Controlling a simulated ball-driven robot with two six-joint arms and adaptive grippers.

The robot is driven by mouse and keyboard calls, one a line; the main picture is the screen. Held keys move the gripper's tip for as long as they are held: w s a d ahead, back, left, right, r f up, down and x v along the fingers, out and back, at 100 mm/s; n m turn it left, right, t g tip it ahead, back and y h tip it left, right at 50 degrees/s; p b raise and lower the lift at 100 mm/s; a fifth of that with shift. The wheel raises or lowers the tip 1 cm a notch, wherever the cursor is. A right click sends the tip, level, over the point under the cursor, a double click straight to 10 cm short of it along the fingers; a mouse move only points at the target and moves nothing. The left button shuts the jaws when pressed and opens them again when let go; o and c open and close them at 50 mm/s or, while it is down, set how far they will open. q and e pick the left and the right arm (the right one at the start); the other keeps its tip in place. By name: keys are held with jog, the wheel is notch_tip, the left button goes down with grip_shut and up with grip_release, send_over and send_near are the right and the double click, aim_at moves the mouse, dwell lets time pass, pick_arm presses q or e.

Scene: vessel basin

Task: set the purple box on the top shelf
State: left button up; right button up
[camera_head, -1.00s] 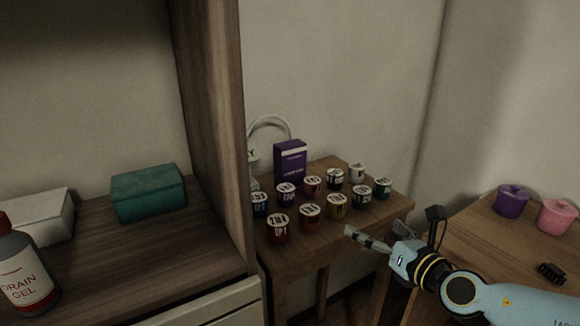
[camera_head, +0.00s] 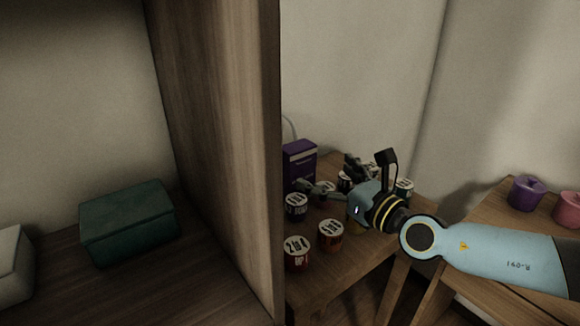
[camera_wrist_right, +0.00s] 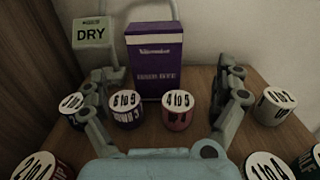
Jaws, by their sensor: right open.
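The purple box (camera_head: 299,163) stands upright at the back of the small wooden table, partly hidden by the shelf unit's side panel in the head view. In the right wrist view the purple box (camera_wrist_right: 155,60) stands straight ahead, beyond and between the open fingers. My right gripper (camera_head: 328,176) is open and empty over the cups, short of the box; its fingers also show in the right wrist view (camera_wrist_right: 165,95). Two cups stand between the fingers and the box. The top shelf cannot be made out; a lower shelf board (camera_head: 190,285) shows. My left gripper is not in view.
Several lidded cups, such as one with a red body (camera_head: 297,254), crowd the small table (camera_head: 345,285). The tall side panel (camera_head: 225,130) is close on the left. A teal box (camera_head: 128,222) occupies the lower shelf.

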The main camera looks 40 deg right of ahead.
aim_at(304, 160)
jog(key=w, duration=0.3)
jog(key=shift+w+d, duration=0.15)
jog(key=shift+w, duration=0.2)
jog(key=w, duration=0.5)
jog(key=shift+w+r, duration=0.1)
jog(key=shift+w, duration=0.2)
jog(key=shift+s, duration=0.1)
jog(key=c, duration=1.3)
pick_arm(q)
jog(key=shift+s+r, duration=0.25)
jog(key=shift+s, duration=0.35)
pick_arm(e)
jog(key=shift+c, duration=0.2)
jog(key=shift+r, duration=0.15)
jog(key=shift+c, duration=0.6)
